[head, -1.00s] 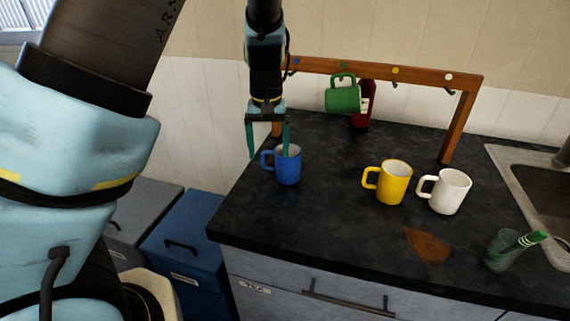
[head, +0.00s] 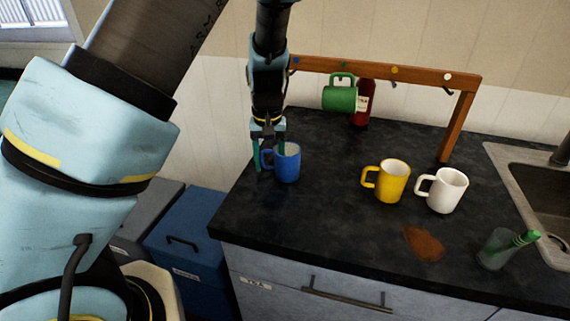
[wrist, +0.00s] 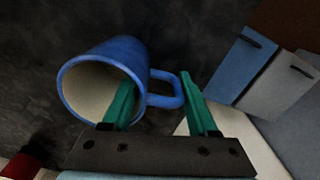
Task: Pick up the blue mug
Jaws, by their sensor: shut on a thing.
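The blue mug (head: 288,166) stands upright on the dark countertop near its left side, with its handle to the left. My gripper (head: 270,158) points down at the mug's handle side. One finger is left of the handle and the other is at the mug's opening. In the wrist view the mug (wrist: 128,58) shows its pale inside, and my gripper (wrist: 157,84) has one finger over the opening and one beyond the handle. The gripper is shut on the mug, with the handle side between its fingers. I see no clear gap under the mug.
A yellow mug (head: 394,184) and a white mug (head: 449,192) stand to the right. A wooden rack (head: 420,76) behind holds a hanging green mug (head: 338,97); a red object (head: 361,113) is beside it.

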